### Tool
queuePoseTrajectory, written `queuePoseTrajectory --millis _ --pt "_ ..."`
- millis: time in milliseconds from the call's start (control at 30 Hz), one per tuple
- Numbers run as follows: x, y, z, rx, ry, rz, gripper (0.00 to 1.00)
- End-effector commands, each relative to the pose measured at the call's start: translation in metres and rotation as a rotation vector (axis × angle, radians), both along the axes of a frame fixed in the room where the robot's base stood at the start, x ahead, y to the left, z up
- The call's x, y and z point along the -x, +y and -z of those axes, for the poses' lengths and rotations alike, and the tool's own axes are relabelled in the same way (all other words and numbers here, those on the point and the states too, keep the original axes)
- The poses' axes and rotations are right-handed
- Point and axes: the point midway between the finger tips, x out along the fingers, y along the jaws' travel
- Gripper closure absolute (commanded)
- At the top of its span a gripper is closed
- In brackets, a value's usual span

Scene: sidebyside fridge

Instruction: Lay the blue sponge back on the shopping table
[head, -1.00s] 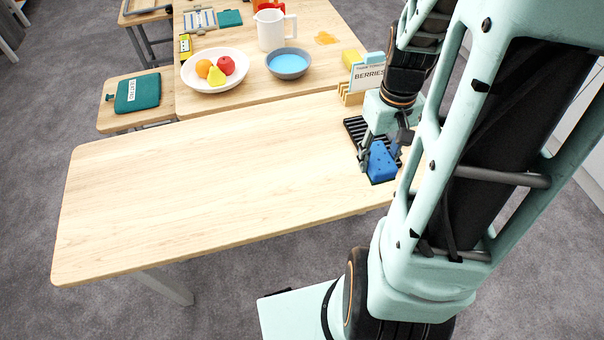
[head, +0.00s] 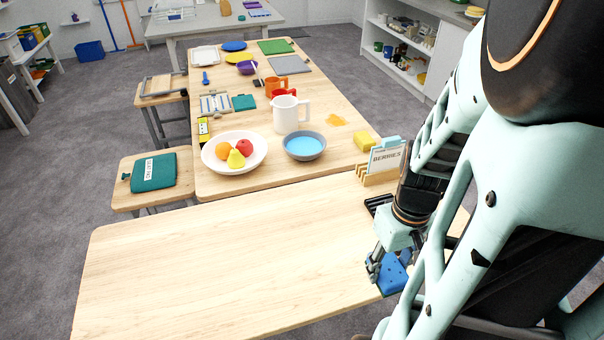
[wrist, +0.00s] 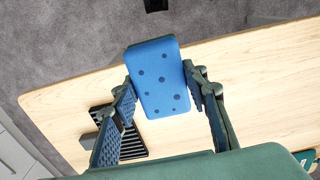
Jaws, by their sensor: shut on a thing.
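The blue sponge (head: 394,274), a block with dark round spots, is held between the two fingers of my gripper (head: 384,262). In the wrist view the sponge (wrist: 160,82) sits upright between the fingertips (wrist: 159,77), with one finger on each side. It appears to be held above the near bare wooden table (head: 230,265), close to its right end. A second wooden table (head: 290,92) beyond it carries many goods. I cannot tell from the pictures which one is called the shopping table.
A black slatted rack (wrist: 130,150) lies on the near table, partly hidden by my arm in the head view. A wooden holder with a "BERRIES" card (head: 386,158), a yellow block (head: 365,141), a blue bowl (head: 304,147) and a fruit plate (head: 234,166) stand beyond. The near table's middle is clear.

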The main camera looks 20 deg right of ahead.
Motion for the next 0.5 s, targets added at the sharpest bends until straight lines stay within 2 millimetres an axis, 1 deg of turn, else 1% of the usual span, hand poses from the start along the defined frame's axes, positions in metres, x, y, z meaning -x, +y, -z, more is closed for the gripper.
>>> queuePoseTrajectory --millis 67,167,367,400,500 --pt "-0.011 0.003 0.009 0.000 0.001 -0.004 0.82" --pt "-0.033 0.009 0.021 -0.001 0.002 -0.007 0.82" --pt "-0.082 0.021 0.043 -0.001 0.001 -0.005 0.82" --pt "-0.089 0.023 0.051 -0.002 0.002 -0.004 0.82" --pt "-0.102 0.027 0.070 -0.002 0.002 -0.002 0.82"
